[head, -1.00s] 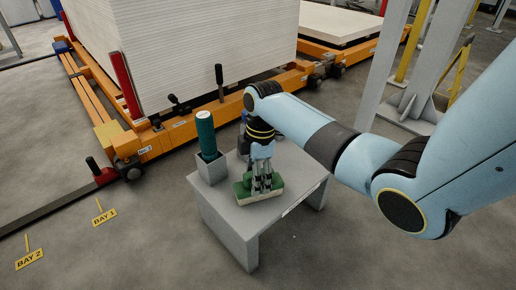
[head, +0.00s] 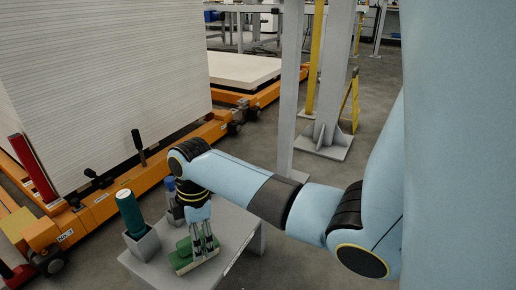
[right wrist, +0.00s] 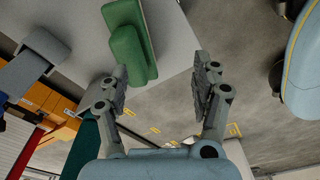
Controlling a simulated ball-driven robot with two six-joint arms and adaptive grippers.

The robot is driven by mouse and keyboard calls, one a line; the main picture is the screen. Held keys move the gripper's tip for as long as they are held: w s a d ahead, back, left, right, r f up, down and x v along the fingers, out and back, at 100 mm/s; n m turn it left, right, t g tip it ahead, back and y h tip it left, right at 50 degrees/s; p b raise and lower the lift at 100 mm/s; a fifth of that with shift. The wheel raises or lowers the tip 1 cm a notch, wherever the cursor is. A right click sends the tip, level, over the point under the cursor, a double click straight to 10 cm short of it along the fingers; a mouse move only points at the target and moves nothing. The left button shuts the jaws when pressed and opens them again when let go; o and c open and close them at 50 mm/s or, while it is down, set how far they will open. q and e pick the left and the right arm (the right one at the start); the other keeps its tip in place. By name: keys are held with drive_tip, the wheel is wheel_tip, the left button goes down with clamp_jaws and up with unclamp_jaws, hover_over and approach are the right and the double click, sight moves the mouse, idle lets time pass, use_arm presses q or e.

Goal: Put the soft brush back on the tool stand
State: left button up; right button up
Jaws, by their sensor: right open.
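The soft brush (head: 193,257) has a green back and a pale lower edge. It lies on top of the grey tool stand (head: 235,235), near its front edge. My right gripper (head: 205,248) points down right at the brush in the head view, and its fingers hide part of it. In the right wrist view the two fingers (right wrist: 160,80) are spread with nothing between them. There the green brush (right wrist: 128,48) lies beyond the fingertips, toward the left finger. My left gripper is not in view.
A teal cylinder (head: 130,211) stands in a grey square holder (head: 142,244) on the stand, left of the gripper. Behind are an orange cart (head: 110,207) with a tall white stack (head: 100,80) and a grey post (head: 291,90). Floor right of the stand is clear.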

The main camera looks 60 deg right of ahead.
drive_tip(key=s+a+r+m+t, duration=0.1)
drive_tip(key=s+r+m, duration=0.1)
drive_tip(key=s+m, duration=0.2)
drive_tip(key=s+a+r+m, duration=0.1)
drive_tip(key=s+r+m, duration=0.2)
drive_tip(key=s, duration=0.8)
drive_tip(key=s+a+r+m+t+h, duration=0.1)
drive_tip(key=s+a+r+m, duration=0.1)
drive_tip(key=s, duration=0.6)
drive_tip(key=r+m, duration=0.1)
drive_tip(key=m, duration=0.1)
drive_tip(key=shift+m+t, duration=0.3)
drive_tip(key=shift+s+r, duration=0.1)
